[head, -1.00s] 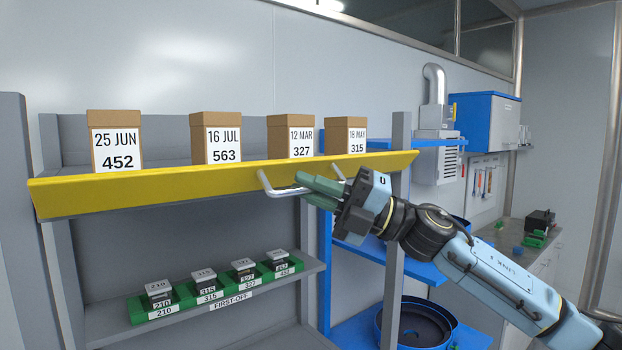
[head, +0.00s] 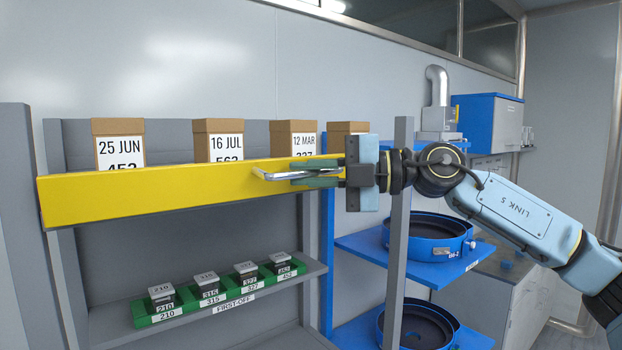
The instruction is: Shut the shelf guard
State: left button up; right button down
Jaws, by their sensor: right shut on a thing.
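The yellow shelf guard (head: 150,197) stands near upright along the front of the upper shelf and covers the lower part of the boxes. Its metal handle (head: 272,175) sticks out toward me at the right of the guard's middle. My right gripper (head: 318,174) is shut on the handle, with its green fingers above and below the bar. The gripper and wrist hide the guard's right end. My left gripper is not in view.
Several brown labelled boxes (head: 219,142) stand behind the guard. A green rack (head: 141,314) with small blocks sits on the lower shelf. A grey post (head: 397,230) and blue shelves (head: 375,257) with dark round pans (head: 427,232) stand to the right.

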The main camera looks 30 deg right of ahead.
jog(key=shift+w+r+m+g+h, duration=0.35)
jog(key=shift+m+g, duration=0.15)
jog(key=shift+m, duration=0.1)
dwell(0.3)
jog(key=c, duration=1.5)
grip_release()
jog(key=shift+d, duration=0.1)
jog(key=shift+s+d, duration=0.25)
jog(key=shift+d, duration=0.05)
jog(key=b+v, duration=0.4)
jog(key=v, duration=0.8)
jog(key=shift+s+d+r, duration=0.15)
